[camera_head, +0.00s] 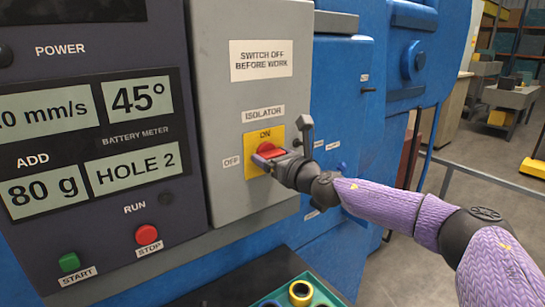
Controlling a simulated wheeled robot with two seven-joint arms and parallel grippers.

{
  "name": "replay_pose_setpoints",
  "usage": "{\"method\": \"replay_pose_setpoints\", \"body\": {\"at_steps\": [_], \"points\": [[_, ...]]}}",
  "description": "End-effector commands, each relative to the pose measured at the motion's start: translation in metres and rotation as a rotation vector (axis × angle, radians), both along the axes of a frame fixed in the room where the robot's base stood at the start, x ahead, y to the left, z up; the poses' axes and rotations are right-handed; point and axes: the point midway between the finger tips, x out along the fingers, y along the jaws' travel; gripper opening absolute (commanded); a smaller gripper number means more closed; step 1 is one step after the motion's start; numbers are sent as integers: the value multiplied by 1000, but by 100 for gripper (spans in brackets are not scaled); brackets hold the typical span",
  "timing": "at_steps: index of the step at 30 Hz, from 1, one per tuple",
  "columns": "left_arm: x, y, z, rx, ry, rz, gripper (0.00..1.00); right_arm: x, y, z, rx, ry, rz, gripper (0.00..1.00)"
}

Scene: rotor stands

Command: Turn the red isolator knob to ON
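The red isolator knob (268,149) sits on a yellow plate (252,184) on the front of a grey box, in the head view. ON is printed above the knob and OFF on a label to its left. My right gripper (266,160) is at the knob, with its fingers over the knob's lower part. They hide much of it, so I cannot tell which way it points. I cannot see whether the fingers are closed on it. My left gripper is not in view.
A dark panel (102,205) with displays, a green START button (69,262) and a red STOP button (146,234) is on the left. A grey lever-like part (305,127) is close above my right gripper. A green tray (324,295) is below.

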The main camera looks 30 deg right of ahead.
Motion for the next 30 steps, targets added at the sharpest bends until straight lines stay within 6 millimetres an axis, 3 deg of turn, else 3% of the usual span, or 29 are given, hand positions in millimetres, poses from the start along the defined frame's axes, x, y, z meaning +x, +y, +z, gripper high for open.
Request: {"method": "replay_pose_setpoints", "body": {"at_steps": [1, 6, 17, 30], "points": [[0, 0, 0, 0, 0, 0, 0, 0, 0, 0, 0, 0, -1, 62], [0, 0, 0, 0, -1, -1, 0, 0, 0, 0, 0, 0, -1, 29], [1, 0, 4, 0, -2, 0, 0, 0, 0, 0, 81, 7, -1, 29], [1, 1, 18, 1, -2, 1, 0, 0, 0, 1, 459, 37, -2, 29]]}}
